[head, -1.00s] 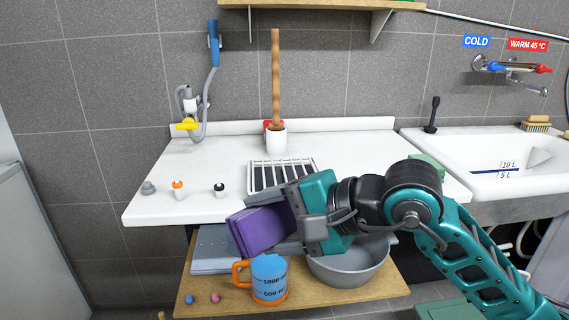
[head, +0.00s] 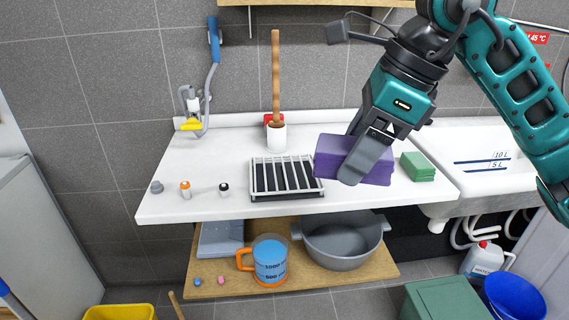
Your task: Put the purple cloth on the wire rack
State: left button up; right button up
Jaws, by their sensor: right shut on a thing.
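The purple cloth (head: 330,158) is a folded, block-like stack. My right gripper (head: 362,165) is shut on it and holds it at the right part of the white counter, just right of the wire rack. Whether the cloth touches the counter I cannot tell. The wire rack (head: 257,180) is white with dark gaps between its bars. It lies empty on the counter, left of the cloth. My left gripper is not in view.
A green folded stack (head: 417,166) lies right of the cloth. A white pot (head: 277,138) with a wooden stick stands behind the rack. Small bottles (head: 185,189) stand at the left. Below, a shelf holds an orange-handled jug (head: 270,262) and a grey basin (head: 343,240).

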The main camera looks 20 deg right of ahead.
aim_at(283, 171)
jog(key=i, duration=1)
